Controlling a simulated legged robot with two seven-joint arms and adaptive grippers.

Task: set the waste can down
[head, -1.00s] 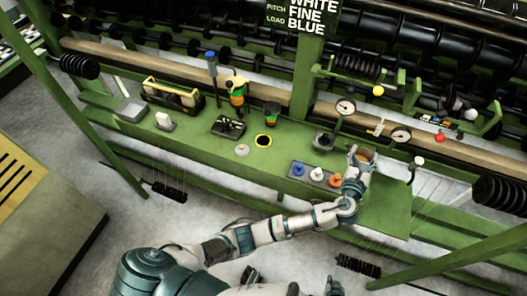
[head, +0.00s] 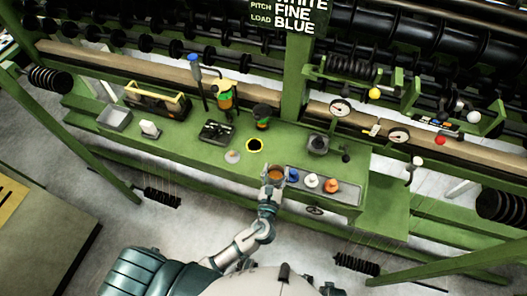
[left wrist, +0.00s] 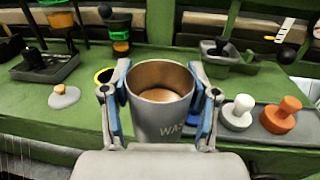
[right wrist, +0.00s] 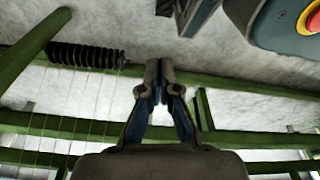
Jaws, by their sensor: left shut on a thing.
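The waste can (head: 275,174) is a grey metal cup with a brownish inside and letters on its front. It also shows upright in the left wrist view (left wrist: 161,112). My left gripper (head: 272,180) is shut on it, one finger on each side. The can is over the front edge of the green bench (head: 190,148), left of the blue knob. Its base is hidden, so I cannot tell whether it touches the bench. A yellow ring with a black centre (head: 254,145) lies on the bench behind the can. My right gripper (right wrist: 160,82) is shut and empty, above the floor.
A grey tray (head: 345,193) with blue, white and orange knobs is close on the can's right. A grey lid-like disc (head: 233,156) lies to the left. Bare bench lies further left.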

